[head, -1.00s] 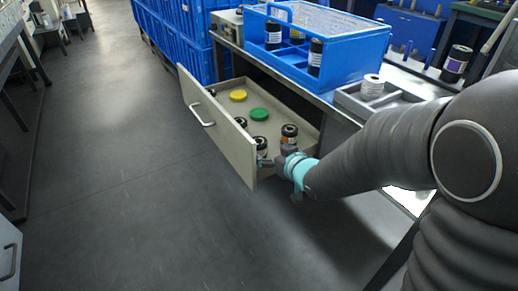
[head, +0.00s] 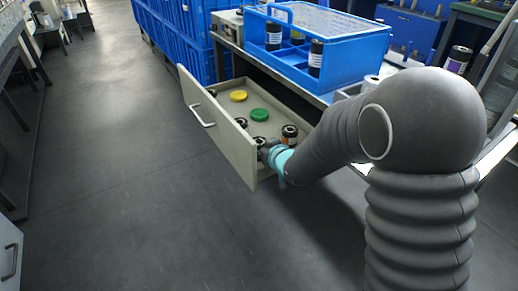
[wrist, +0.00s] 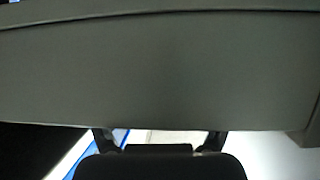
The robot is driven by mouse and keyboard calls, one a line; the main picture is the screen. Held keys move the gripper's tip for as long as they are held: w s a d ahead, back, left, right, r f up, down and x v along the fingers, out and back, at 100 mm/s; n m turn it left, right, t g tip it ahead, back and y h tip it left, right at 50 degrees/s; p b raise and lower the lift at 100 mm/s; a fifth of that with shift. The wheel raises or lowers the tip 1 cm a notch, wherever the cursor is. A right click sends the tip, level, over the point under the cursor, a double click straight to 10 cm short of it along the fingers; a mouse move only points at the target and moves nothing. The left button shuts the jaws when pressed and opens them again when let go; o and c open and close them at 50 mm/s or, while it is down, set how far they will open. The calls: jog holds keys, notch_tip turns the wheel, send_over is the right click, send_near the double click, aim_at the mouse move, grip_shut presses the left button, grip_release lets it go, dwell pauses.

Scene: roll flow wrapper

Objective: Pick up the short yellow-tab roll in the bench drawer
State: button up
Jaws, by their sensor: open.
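The bench drawer (head: 222,137) is pulled out in the head view. Several short dark rolls stand in it: one (head: 289,134) at the right, one (head: 260,142) near the front corner, and one (head: 241,121) by the front panel. I cannot make out a yellow tab on any of them. My gripper (head: 266,151) is at the drawer's near right corner, close to the front-corner roll; contact cannot be told. In the wrist view my gripper (wrist: 160,139) shows two spread fingers below a grey panel (wrist: 160,70), with no roll visible between them.
A yellow disc (head: 238,96) and a green disc (head: 260,115) lie in the drawer. A blue crate (head: 340,65) with dark rolls stands on the bench above. Blue bins (head: 180,40) stand behind. The floor left of the drawer is clear.

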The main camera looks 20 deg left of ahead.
jog(key=c, duration=1.3)
jog(key=shift+r, duration=0.1)
jog(key=shift+c, duration=0.2)
